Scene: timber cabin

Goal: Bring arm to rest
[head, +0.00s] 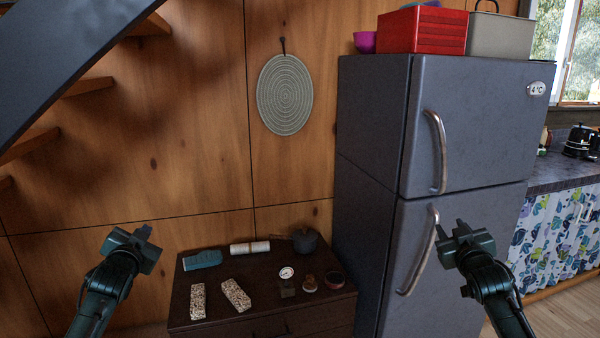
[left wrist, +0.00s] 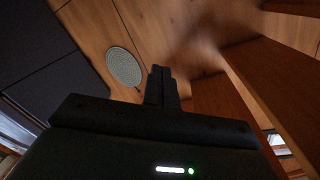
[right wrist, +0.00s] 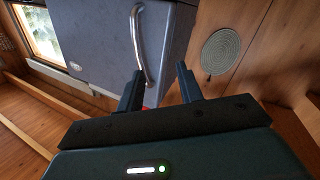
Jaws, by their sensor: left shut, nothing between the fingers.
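My left gripper (head: 143,234) is raised at the left of the head view, in front of the wood wall. In the left wrist view its fingers (left wrist: 162,86) are together with nothing between them. My right gripper (head: 450,232) is raised at the right, in front of the fridge in the head view. In the right wrist view its two fingers (right wrist: 160,88) stand apart with an empty gap. Neither gripper visibly holds anything.
A dark low cabinet (head: 210,322) between the arms bears several small items, including a dark pot (head: 305,240). A grey fridge (head: 470,125) with metal handles stands at the right. A round woven mat (head: 285,95) hangs on the wall. Wooden stairs (head: 85,87) are at upper left.

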